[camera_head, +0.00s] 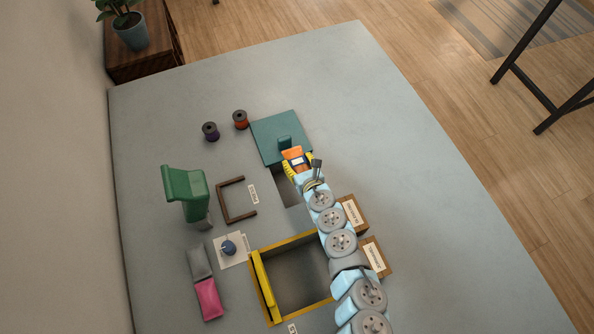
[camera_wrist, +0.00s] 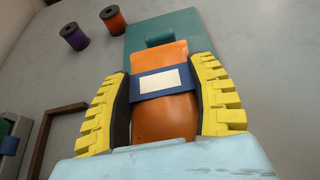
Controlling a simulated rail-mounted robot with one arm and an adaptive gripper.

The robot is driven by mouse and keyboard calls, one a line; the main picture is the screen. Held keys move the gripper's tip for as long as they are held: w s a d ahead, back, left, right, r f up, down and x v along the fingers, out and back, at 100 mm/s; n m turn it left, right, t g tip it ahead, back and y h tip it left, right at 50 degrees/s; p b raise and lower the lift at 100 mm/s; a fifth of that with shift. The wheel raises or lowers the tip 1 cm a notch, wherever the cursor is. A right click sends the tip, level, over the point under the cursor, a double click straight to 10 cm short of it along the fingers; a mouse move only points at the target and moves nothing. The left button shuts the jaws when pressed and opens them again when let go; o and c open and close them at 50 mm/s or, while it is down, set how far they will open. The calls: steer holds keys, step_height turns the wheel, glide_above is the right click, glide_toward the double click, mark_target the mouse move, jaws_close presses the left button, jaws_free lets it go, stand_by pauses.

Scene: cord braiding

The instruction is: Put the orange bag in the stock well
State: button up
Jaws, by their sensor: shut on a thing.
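The orange bag (camera_wrist: 166,111) has a dark blue band with a white label. My gripper (camera_wrist: 165,95) is shut on it, with yellow ridged fingers on both sides. In the head view the bag (camera_head: 294,155) is held over the near edge of a teal lid (camera_head: 278,131). A dark rectangular opening (camera_head: 286,185) lies just below the lid, partly hidden by my arm; I cannot read a label on it. A larger yellow-rimmed well (camera_head: 262,246) lies nearer, with my arm across its right side. I cannot tell which opening is the stock well.
Purple (camera_head: 210,131) and orange (camera_head: 241,119) spools stand left of the lid. A brown three-sided frame (camera_head: 224,202), green bin (camera_head: 185,190), blue knob (camera_head: 228,247) and pink block (camera_head: 208,299) lie left. Two labelled wooden boxes (camera_head: 376,257) sit right of my arm. The table's right is clear.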

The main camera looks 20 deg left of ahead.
mark_target(298, 168)
step_height(298, 168, down, 4)
steer(key=shift+s+d+r+b, duration=0.1)
steer(key=shift+s+b, duration=0.05)
steer(key=shift+b, duration=1)
steer(key=shift+f+b, duration=2.35)
steer(key=shift+f, duration=0.5)
steer(key=shift+r, duration=0.1)
steer(key=o, duration=1.3)
steer(key=shift+c, duration=0.2)
steer(key=shift+v, duration=5.9)
